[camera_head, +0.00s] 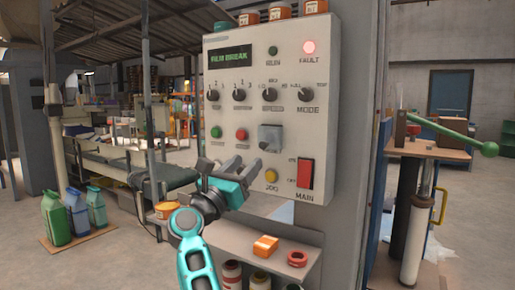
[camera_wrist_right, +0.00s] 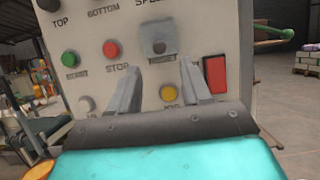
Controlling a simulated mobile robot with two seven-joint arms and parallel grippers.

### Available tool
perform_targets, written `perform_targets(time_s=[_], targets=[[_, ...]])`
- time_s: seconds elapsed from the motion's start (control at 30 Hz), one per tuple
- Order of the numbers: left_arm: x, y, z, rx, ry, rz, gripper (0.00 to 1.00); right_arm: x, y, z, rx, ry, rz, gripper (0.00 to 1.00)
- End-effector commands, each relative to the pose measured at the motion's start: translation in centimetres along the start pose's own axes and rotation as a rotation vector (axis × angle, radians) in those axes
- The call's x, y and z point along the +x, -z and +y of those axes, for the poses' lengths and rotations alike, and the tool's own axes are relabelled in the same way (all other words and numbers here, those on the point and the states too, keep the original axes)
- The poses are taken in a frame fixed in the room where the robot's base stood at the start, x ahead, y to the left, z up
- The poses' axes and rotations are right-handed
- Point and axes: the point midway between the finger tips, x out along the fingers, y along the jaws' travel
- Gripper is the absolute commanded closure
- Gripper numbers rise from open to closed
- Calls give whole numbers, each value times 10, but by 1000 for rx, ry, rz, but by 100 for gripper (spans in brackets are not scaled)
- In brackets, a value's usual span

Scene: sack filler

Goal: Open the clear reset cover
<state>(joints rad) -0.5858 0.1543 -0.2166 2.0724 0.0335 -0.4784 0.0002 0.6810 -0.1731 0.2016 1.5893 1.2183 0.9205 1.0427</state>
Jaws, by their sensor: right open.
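The control panel (camera_head: 220,115) is a pale upright box with knobs, buttons and lamps. The reset cover (camera_head: 270,138) is a greyish square on its lower middle, right of the red button; it also shows in the right wrist view (camera_wrist_right: 160,36). It looks closed, lying over the reset control. My right gripper (camera_head: 246,168) is in front of the panel, below and left of the cover. In the right wrist view its fingers (camera_wrist_right: 160,80) are apart and empty, with the cover above and beyond them. I see no contact with the cover. My left gripper is not in view.
A yellow button (camera_head: 271,175) and a red main switch (camera_head: 305,173) sit below and right of the cover. Green (camera_head: 216,132) and red (camera_head: 241,134) buttons are to its left.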

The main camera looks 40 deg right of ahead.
Motion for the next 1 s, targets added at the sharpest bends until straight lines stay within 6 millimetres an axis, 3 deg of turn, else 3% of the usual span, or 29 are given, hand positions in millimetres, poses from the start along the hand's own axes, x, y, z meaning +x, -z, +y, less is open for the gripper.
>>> perform_targets(time_s=[0.2, 0.4, 0.8, 1.0], targets=[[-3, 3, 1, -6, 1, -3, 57, 46, -2, 0, -4, 1, -4, 52], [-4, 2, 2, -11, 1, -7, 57, 70, -1, 0, -4, 0, -2, 52], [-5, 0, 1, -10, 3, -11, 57, 76, 0, 0, -3, -1, -2, 52], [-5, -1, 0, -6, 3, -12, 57, 76, 0, 0, -3, -1, -2, 71]])
